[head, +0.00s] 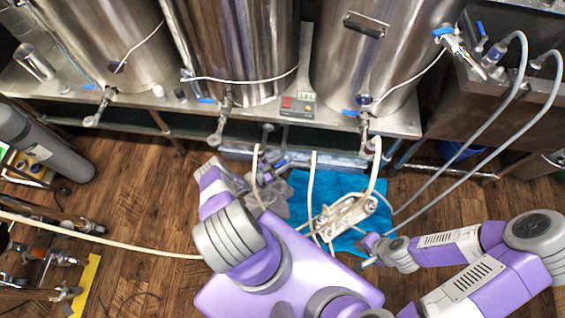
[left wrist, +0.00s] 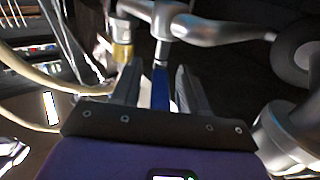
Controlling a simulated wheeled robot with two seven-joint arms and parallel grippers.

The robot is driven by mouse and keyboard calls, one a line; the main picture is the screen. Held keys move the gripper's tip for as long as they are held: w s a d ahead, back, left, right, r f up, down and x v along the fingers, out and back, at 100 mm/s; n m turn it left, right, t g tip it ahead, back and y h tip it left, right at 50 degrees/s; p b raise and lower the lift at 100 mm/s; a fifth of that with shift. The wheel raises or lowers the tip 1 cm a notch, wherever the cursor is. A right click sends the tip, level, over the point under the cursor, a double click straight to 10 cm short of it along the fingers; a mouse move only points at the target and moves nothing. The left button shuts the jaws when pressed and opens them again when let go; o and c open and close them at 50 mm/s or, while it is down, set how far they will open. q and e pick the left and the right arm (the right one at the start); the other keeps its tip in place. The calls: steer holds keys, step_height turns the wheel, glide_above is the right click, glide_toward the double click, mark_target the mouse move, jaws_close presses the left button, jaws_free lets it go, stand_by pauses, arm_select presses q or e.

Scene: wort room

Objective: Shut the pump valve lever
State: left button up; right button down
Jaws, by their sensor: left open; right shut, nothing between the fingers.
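In the left wrist view, a blue lever (left wrist: 160,88) hangs below a metal valve and pipe fitting (left wrist: 165,22). My left gripper (left wrist: 160,82) is open, with one finger on each side of the blue lever; whether either finger touches it I cannot tell. In the head view my left gripper (head: 272,165) is below the steel bench, left of the blue towel, and the lever cannot be made out clearly there. My right gripper (head: 369,252) is shut and empty at the lower right edge of the towel.
Metal equipment with hoses (head: 345,213) sits on the blue towel (head: 298,190). Three steel vessels stand on the bench (head: 405,122), with taps at its front edge. A pale hose (head: 110,241) crosses from the left. Wooden floor (head: 140,190) is open at left.

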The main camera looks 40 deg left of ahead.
arm_select(q)
jaws_close()
stand_by(0.5)
